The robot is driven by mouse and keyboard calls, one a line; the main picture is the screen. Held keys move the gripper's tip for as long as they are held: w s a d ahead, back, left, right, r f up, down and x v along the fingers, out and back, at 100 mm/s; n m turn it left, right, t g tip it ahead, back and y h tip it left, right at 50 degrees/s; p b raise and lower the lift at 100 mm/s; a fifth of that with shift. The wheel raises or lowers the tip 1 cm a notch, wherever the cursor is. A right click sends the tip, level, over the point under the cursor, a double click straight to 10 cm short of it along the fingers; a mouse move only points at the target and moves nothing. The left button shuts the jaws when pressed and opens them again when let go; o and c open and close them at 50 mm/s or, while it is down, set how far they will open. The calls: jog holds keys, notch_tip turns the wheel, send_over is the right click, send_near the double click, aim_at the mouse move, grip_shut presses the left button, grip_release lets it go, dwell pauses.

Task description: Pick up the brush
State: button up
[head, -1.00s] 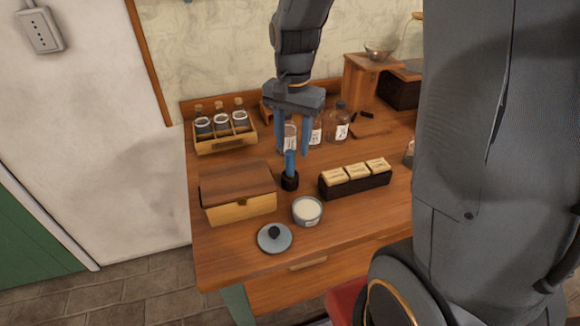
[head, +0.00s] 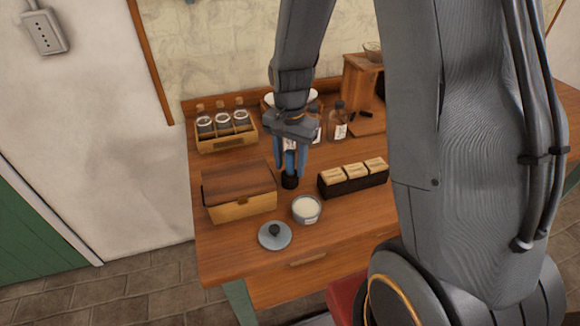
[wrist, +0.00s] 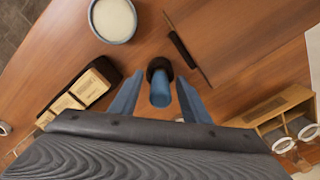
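The brush (head: 290,163) appears to be the upright blue handle with a black lower part (head: 290,182), standing on the wooden table. Its bristles do not show. In the wrist view the blue handle (wrist: 160,92) points up toward the camera, with the black ring behind it. My gripper (head: 290,173) points down over it with two blue fingers. The fingers are open, one on each side of the handle, with a gap on both sides in the wrist view (wrist: 158,88).
A wooden box (head: 240,193) stands close left. A jar of white contents (head: 306,209) and a grey lid (head: 274,236) lie in front. A black holder with labelled blocks (head: 353,178) is on the right. Bottles (head: 337,122) and a rack of jars (head: 226,128) stand behind.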

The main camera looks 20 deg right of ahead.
grip_shut()
jog(key=shift+r, duration=0.15)
jog(key=shift+r+b, duration=1.1)
jog(key=shift+r, duration=3.8)
